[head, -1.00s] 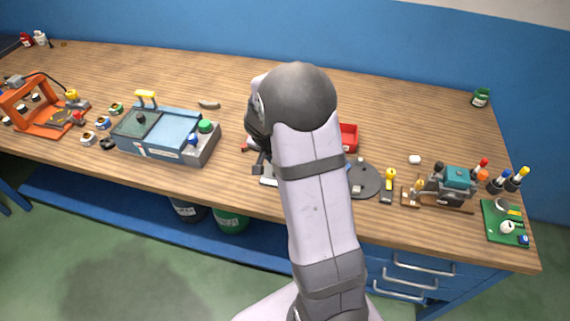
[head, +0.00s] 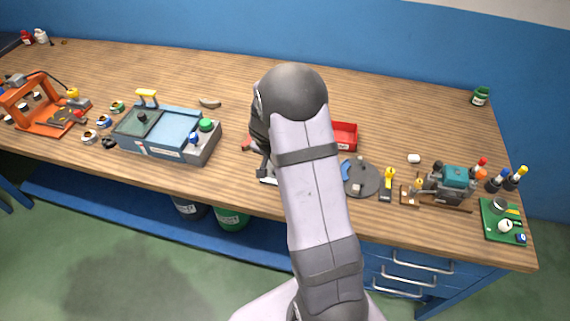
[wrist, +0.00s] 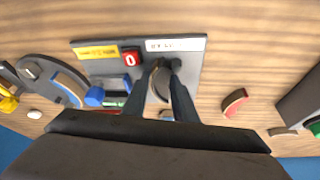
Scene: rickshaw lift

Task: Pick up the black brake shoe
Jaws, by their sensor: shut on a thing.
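My gripper (wrist: 168,66) points down over a grey panel (wrist: 190,50) with a yellow label and a red "0" block. Its two dark fingers are close together, shut on a dark curved piece, which looks like the black brake shoe (wrist: 159,86). The fingers hide part of it, and I cannot tell whether it still touches the panel. In the head view my gripper (head: 263,172) shows at the arm's left edge, and my arm hides most of the panel. A red curved shoe (wrist: 234,101) lies on the wood beside the panel.
A round grey plate (head: 369,184) with a blue curved piece stands right of my arm. A red tray (head: 345,137) is behind it. A blue-grey machine (head: 170,135) stands to the left, with a grey curved piece (head: 209,103) behind it.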

